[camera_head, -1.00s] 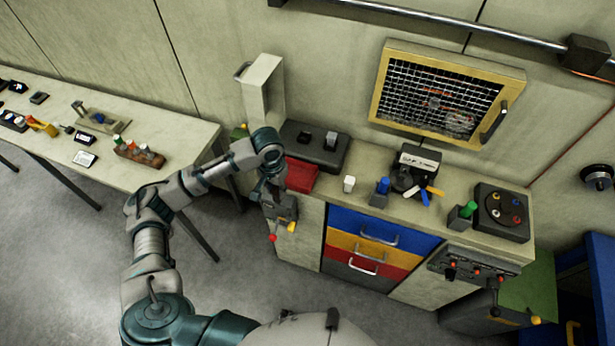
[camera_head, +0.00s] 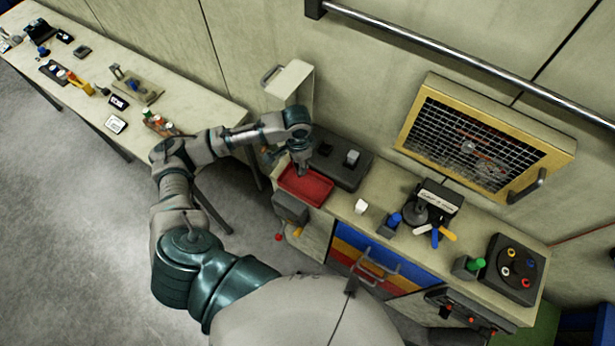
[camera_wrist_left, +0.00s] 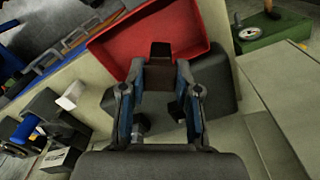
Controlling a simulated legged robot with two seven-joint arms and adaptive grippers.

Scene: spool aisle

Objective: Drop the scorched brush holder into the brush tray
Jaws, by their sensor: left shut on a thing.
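The red brush tray (camera_head: 316,190) sits on the counter at its left end. It also shows in the left wrist view (camera_wrist_left: 120,38), beyond the fingertips. My left gripper (camera_head: 301,172) points down over the tray's far side in the head view. In the left wrist view the gripper (camera_wrist_left: 162,78) is shut on a dark brown-black block, the scorched brush holder (camera_wrist_left: 160,80). The block overlaps the tray's near wall in that view. I cannot tell its exact height above the tray. In the head view the fingers hide the held piece. My right gripper is out of view.
A black box (camera_head: 337,172) with two small blocks on top stands right behind the tray. A tall pale box (camera_head: 289,82) rises at the back left. A white block (camera_head: 361,206) and blue-topped piece (camera_head: 394,220) stand to the right. A bench (camera_head: 190,92) is at left.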

